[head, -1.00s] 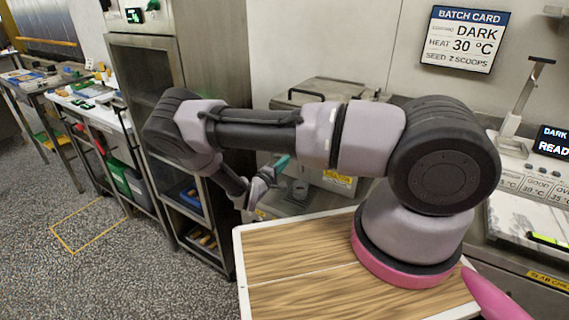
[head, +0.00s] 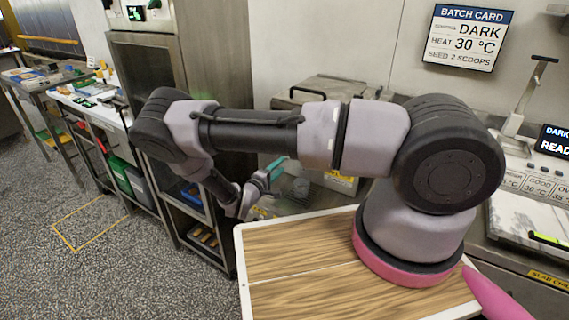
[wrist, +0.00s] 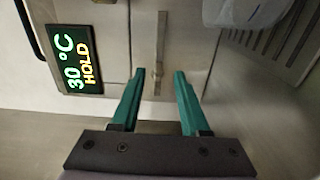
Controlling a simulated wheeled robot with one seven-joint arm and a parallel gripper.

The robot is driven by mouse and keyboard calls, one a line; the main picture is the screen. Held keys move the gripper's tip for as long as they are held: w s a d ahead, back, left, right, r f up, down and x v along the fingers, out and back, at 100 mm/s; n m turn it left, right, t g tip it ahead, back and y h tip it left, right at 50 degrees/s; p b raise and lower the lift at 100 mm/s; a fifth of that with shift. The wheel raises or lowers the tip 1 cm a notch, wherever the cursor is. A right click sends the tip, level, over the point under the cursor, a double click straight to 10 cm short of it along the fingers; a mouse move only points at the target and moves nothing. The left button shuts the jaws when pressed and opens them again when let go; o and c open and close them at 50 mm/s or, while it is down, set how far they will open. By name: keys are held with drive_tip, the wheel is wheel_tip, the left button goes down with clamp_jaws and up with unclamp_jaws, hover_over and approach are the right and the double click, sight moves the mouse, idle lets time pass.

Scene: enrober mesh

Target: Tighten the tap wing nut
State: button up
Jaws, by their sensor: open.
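My gripper (head: 279,165) is low in front of the steel machine (head: 325,95) in the head view, with its teal fingers showing past my arm. In the wrist view my gripper (wrist: 160,73) is open with nothing between the pads that I can see as held. A narrow upright metal piece (wrist: 161,40) on the steel face lines up with the gap between the fingertips. I cannot tell if it is the wing nut or another part of the tap, nor if the fingers touch it. No wing nut is clear in the head view, where my arm hides part of the machine.
A green display (wrist: 78,60) reading 30 °C HOLD is left of the fingers. A grey rounded part (wrist: 245,12) and a slotted grille (wrist: 275,40) are at upper right.

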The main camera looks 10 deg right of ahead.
drive_tip(key=v, duration=0.6)
drive_tip(key=shift+s+a, duration=0.1)
drive_tip(key=shift+s, duration=0.05)
drive_tip(key=s+d+r+m+g+y, duration=0.2)
drive_tip(key=d+r+m+g, duration=0.15)
drive_tip(key=r, duration=0.65)
drive_tip(key=s+d+r+m+g+y, duration=0.3)
drive_tip(key=r+m+g, duration=0.15)
drive_tip(key=r, duration=0.45)
drive_tip(key=s+d+r+m+g+y, duration=0.25)
drive_tip(key=r+g, duration=0.25)
drive_tip(key=r, duration=0.5)
drive_tip(key=s+d+r+m+t+y, duration=0.1)
drive_tip(key=s+r+t+y, duration=0.2)
drive_tip(key=s+r, duration=0.4)
drive_tip(key=s+d+r+m+t+y, duration=0.1)
drive_tip(key=s+r+t+y, duration=0.3)
drive_tip(key=s+r, duration=0.4)
wheel_tip(320, 180, up, 7)
drive_tip(key=shift+s+d+r, duration=0.1)
drive_tip(key=shift+s+d, duration=0.1)
drive_tip(key=shift+d, duration=0.25)
